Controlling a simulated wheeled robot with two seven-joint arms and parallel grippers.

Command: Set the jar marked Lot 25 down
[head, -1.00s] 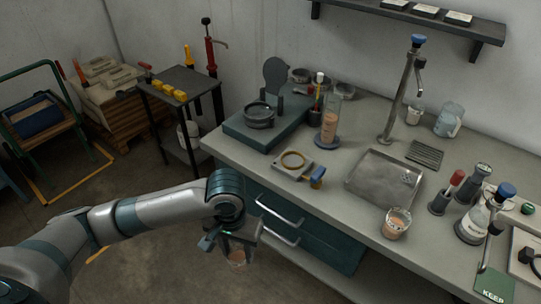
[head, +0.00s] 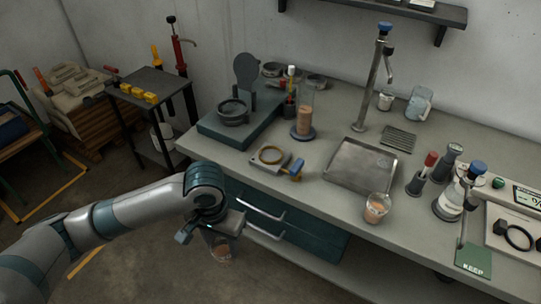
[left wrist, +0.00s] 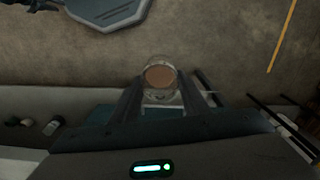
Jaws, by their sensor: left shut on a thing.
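My left gripper (head: 219,238) is shut on a small clear jar (head: 221,252) with orange-brown contents. The jar hangs below the gripper, in front of the bench drawers and lower than the bench top, over the floor. In the left wrist view the jar (left wrist: 160,77) sits between the two fingers (left wrist: 160,100), its round brown contents seen from above. No lot mark can be read on it. A similar glass with orange-brown contents (head: 376,209) stands on the bench (head: 330,210), near its front edge. My right gripper is not in view.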

